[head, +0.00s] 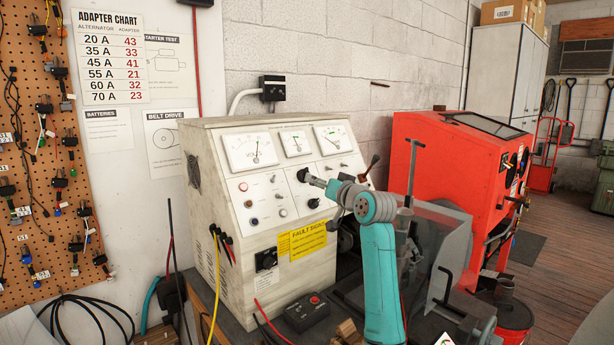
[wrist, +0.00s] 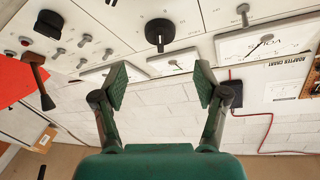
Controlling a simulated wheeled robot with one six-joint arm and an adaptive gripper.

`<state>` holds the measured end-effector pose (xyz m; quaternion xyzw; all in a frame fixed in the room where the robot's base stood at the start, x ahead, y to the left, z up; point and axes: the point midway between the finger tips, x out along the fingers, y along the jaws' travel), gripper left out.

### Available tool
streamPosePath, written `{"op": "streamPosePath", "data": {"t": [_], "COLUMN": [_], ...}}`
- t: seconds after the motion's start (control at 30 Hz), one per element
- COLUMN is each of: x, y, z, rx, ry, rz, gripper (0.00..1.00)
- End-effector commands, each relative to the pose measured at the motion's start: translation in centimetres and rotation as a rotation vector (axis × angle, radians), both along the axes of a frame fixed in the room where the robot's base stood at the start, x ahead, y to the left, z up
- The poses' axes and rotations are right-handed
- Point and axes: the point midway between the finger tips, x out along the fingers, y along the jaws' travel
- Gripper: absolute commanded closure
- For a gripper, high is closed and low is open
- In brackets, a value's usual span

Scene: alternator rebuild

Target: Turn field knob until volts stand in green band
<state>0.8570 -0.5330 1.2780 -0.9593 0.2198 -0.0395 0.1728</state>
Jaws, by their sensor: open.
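The cream test bench (head: 205,240) has a sloped panel with three gauges. The volts gauge (head: 250,150) is the left one; its needle stands near upright, and its green band is too small to make out. In the wrist view the volts gauge (wrist: 265,43) shows inverted at the upper right. A round black knob (wrist: 159,33) on the panel lies ahead of my gripper (wrist: 162,82), between the lines of its fingers and apart from them. I cannot read its label. My gripper (head: 322,182) is open and empty, reaching toward the panel in the head view.
Smaller knobs and lamps sit on the panel, with a lever (head: 371,165) at its right. A red cabinet (head: 440,165) stands to the right. Cables hang at the left.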

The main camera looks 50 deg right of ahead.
Motion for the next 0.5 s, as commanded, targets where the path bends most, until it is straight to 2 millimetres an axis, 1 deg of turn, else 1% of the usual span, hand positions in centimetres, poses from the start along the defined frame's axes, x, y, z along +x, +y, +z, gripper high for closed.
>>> {"op": "streamPosePath", "data": {"t": [0.03, 0.1, 0.3, 0.5], "x": [1.0, 2.2, 5.1, 6.8], "y": [-0.4, -0.9, -2.4, -3.2], "z": [0.0, 0.0, 0.0, 0.0], "rx": [0.001, 0.002, 0.0, 0.001], "ry": [0.0, 0.0, 0.001, 0.0], "rz": [0.001, 0.003, 0.0, 0.0], "gripper": [0.27, 0.27, 0.27, 0.27]}}
